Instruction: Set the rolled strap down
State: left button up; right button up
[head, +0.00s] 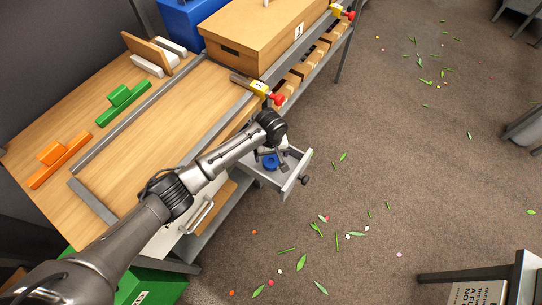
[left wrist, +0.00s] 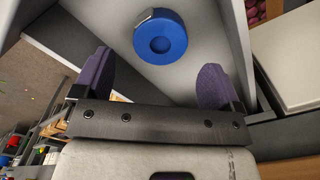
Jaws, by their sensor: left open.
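The rolled strap (head: 270,161) is a blue roll lying in the open white drawer (head: 294,178) below the workbench. In the left wrist view the strap (left wrist: 160,38) shows as a round blue roll with a metal buckle at its side, on the drawer's pale floor. My left gripper (left wrist: 155,85) is open, with its two purple-grey fingers apart. The strap lies beyond the fingertips, roughly between them, and the fingers do not hold it. In the head view my left gripper (head: 280,150) is over the drawer and partly hides it. My right gripper is not in view.
The wooden workbench (head: 150,130) carries green blocks (head: 120,103), orange blocks (head: 60,160) and a large wooden box (head: 262,35). Red-handled clamps (head: 276,98) sit on its edge. A green crate (head: 150,287) stands below. The floor is open, with scattered leaves and petals.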

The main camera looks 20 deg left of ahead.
aim_at(271, 160)
pick_arm(q)
notch_tip(271, 160, up, 8)
jog(key=p, duration=0.2)
jog(key=shift+f, duration=0.2)
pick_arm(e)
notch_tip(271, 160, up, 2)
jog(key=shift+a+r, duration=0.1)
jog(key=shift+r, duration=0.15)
pick_arm(q)
jog(key=shift+s, duration=0.1)
